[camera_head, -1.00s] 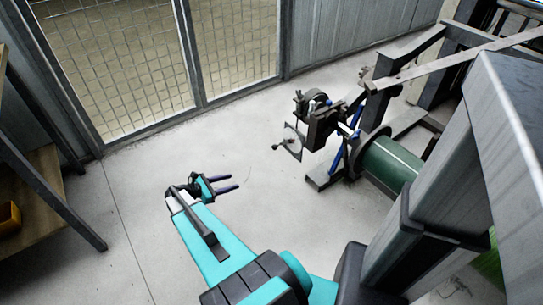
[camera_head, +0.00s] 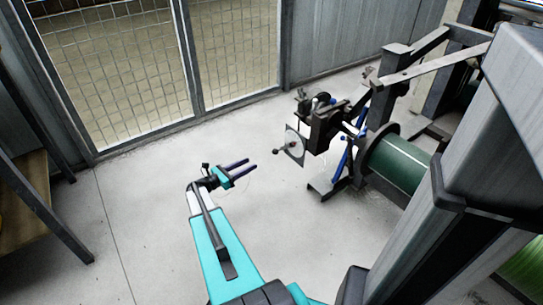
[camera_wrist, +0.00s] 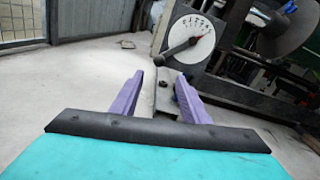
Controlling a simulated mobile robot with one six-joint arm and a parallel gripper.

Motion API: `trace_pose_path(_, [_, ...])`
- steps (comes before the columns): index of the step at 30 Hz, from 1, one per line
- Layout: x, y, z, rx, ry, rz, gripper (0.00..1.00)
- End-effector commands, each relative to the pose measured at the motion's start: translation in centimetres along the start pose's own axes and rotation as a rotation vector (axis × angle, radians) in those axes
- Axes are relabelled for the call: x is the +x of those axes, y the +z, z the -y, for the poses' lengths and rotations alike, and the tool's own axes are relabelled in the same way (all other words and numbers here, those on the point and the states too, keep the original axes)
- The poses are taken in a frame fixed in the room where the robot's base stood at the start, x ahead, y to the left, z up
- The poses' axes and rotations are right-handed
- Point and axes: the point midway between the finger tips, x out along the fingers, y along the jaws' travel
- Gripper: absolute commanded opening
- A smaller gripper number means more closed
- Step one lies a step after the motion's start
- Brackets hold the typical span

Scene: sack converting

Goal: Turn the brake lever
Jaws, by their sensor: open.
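The brake lever (camera_wrist: 180,48) is a dark arm with a knob, set on a white round dial (camera_wrist: 192,40) with printed marks. In the head view the dial (camera_head: 294,145) faces left on the machine, with the lever knob (camera_head: 277,151) at its left side. My gripper (camera_head: 249,167) is open and empty, left of the dial and apart from it. In the wrist view my gripper's purple fingers (camera_wrist: 160,95) are spread, with the dial beyond and above them. The lever's far end shows at the dial's lower left.
The machine frame with a green roll (camera_head: 400,163) stands at the right. A mesh fence (camera_head: 110,75) runs along the back. A shelf (camera_head: 30,195) stands at the left. The pale floor (camera_head: 150,220) around my arm is clear.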

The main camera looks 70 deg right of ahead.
Motion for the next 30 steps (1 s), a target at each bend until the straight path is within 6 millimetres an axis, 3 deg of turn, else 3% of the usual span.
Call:
trace_pose_path(14, [1.1,-0.1,0.0,0.002,-0.001,-0.002,0.41])
trace_pose_path(30, [8.3,-0.3,0.0,0.002,-0.002,-0.002,0.41])
